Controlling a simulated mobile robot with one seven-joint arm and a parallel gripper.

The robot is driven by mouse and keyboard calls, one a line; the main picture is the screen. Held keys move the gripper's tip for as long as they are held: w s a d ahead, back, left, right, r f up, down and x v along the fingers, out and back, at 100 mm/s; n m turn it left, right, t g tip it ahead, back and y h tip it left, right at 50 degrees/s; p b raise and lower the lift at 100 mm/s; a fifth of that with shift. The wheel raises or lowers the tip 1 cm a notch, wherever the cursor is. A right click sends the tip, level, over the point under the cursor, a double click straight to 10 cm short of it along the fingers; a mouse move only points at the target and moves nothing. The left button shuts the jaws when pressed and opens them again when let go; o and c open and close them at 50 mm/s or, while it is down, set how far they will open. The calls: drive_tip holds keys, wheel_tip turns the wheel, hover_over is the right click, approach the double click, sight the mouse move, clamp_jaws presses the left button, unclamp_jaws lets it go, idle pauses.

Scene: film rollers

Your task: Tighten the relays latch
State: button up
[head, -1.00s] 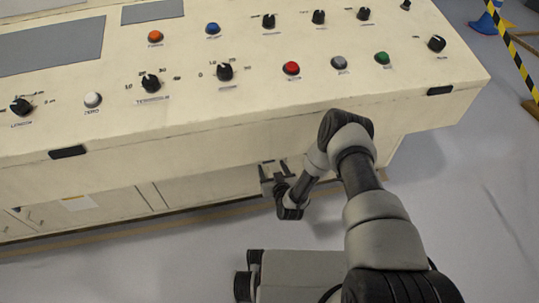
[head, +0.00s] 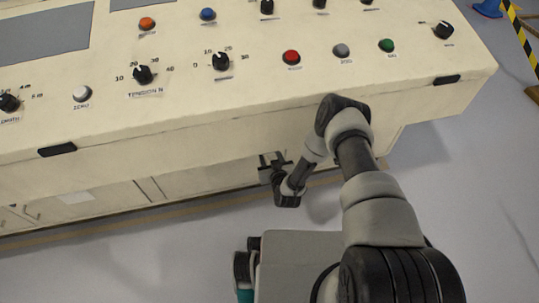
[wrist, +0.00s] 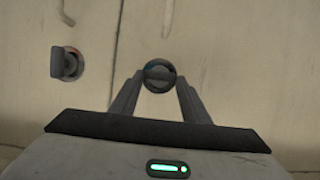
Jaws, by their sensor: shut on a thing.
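My gripper (head: 271,160) is at the front of the cream console, below its overhanging top, in the head view. In the wrist view my gripper (wrist: 160,80) has its two fingers closed on either side of a small round dark latch (wrist: 160,72) on the cream panel. A second latch (wrist: 66,63) with a dark upright handle and a red mark around its base sits to the left, apart from the fingers. No label for either latch can be read. In the head view the held latch is hidden.
The cream console (head: 240,110) carries knobs and coloured buttons on its sloping top, which juts out above my gripper. Cabinet doors (head: 100,205) are at lower left. Grey floor (head: 460,200) is open on the right. A striped barrier (head: 520,40) stands at the far right.

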drive_tip(key=shift+w+d+f+m+t+y, duration=0.2)
drive_tip(key=shift+m+y, duration=1)
drive_tip(key=shift+m, duration=0.95)
drive_tip(key=shift+d+f+m+t+y, duration=0.15)
drive_tip(key=shift+d+f+m+y, duration=0.15)
drive_tip(key=shift+m+y, duration=1.35)
drive_tip(key=shift+w+d+f+m+t+y, duration=0.2)
drive_tip(key=shift+m+y, duration=0.55)
drive_tip(key=shift+m, duration=1.85)
drive_tip(key=shift+d, duration=0.1)
drive_tip(key=o, duration=1)
drive_tip(key=shift+o, duration=0.2)
drive_tip(key=shift+s, duration=0.1)
drive_tip(key=shift+s, duration=0.15)
